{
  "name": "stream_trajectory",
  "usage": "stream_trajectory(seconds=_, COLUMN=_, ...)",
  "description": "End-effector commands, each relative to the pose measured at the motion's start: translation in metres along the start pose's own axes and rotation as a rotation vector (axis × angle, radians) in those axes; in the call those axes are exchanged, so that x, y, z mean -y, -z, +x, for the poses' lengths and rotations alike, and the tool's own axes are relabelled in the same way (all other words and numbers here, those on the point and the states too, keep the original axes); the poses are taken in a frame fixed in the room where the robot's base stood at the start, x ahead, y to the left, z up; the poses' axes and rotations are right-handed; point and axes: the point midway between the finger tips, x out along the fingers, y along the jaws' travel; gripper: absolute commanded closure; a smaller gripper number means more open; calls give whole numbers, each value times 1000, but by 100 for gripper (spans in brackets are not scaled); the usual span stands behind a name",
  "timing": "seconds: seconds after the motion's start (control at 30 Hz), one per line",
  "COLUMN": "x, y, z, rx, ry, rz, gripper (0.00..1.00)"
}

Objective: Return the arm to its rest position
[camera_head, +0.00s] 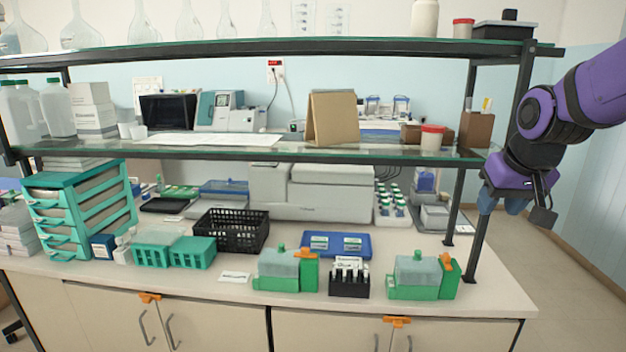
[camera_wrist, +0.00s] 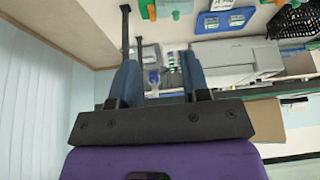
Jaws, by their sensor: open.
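My purple arm reaches in from the right in the head view. My gripper (camera_head: 500,203) hangs beside the right end of the shelf unit, past the counter's right end. In the wrist view my gripper (camera_wrist: 160,78) shows two blue fingers spread apart with nothing between them. The fingers are open and apart from the counter things. In the head view the fingertips are small and partly hidden by the gripper body.
A black shelf post (camera_head: 477,235) stands close to my gripper. The counter (camera_head: 400,318) holds green staining jars (camera_head: 415,277), a black slide rack (camera_head: 349,280), a blue tray (camera_head: 336,245) and a black basket (camera_head: 231,232). The floor (camera_head: 575,290) at right is clear.

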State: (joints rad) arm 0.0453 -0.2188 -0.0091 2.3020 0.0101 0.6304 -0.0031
Motion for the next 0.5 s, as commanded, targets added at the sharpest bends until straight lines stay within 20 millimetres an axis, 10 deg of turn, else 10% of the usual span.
stream_trajectory(seconds=0.5, x=11, y=-129, z=-96, rx=-32, ry=15, rz=-43, gripper=57)
